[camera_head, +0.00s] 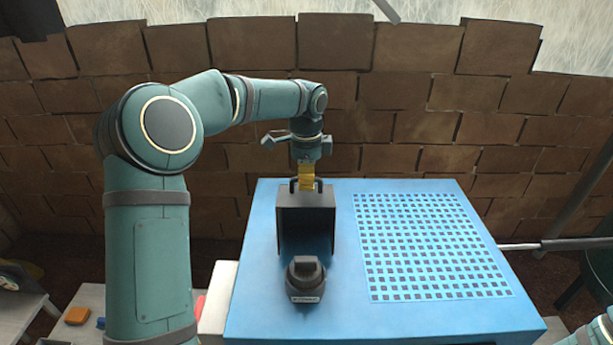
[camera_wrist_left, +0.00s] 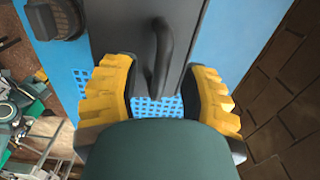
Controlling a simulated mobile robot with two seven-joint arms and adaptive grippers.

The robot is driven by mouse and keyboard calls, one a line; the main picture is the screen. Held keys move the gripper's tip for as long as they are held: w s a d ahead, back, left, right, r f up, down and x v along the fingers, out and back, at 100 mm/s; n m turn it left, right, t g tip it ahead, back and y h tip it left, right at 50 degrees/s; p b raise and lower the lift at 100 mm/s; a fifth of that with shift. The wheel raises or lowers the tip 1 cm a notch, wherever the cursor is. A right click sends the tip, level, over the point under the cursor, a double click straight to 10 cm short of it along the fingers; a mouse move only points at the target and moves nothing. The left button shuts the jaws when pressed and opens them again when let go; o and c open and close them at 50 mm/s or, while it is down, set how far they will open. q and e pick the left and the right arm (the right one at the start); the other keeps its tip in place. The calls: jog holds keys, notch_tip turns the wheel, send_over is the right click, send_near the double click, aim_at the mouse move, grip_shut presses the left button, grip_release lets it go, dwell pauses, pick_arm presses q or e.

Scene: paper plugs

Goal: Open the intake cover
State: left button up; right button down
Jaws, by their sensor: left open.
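The dark grey intake cover (camera_head: 306,222) is on the blue machine top, left of the square grille. Its black loop handle (camera_wrist_left: 163,55) is at the cover's far end in the head view. My left gripper (camera_head: 306,185) points down at that end, its yellow fingers around the handle. In the left wrist view, the open fingers (camera_wrist_left: 160,80) stand on either side of the handle, with gaps showing. I cannot tell whether the cover is raised at all. My right gripper is not in view.
A dark knob (camera_head: 305,280) stands on the blue machine (camera_head: 430,325) in front of the cover. A perforated grille (camera_head: 430,245) fills the right part of the top. A brick wall (camera_head: 400,110) rises behind. A metal bar (camera_head: 570,244) lies at the right edge.

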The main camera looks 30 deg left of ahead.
aim_at(306, 202)
pick_arm(q)
grip_shut()
jog(key=shift+s, duration=0.1)
jog(key=shift+s+d+b, duration=0.1)
jog(key=shift+d+b, duration=0.05)
jog(key=shift+b, duration=0.25)
jog(key=s+t+b, duration=0.1)
jog(key=b, duration=0.1)
jog(key=s+d+r+t+y+b, duration=0.1)
jog(key=s+b, duration=0.1)
jog(key=s+d+b, duration=0.1)
jog(key=b, duration=0.1)
jog(key=shift+s+d+r+t, duration=0.1)
jog(key=shift+s+r+t, duration=0.05)
jog(key=shift+s+t, duration=0.2)
jog(key=shift+s+d+r+t+y+b, duration=0.3)
jog(key=shift+s+t+y+b, duration=0.15)
jog(key=shift+s+b, duration=0.25)
jog(key=shift+w, duration=0.1)
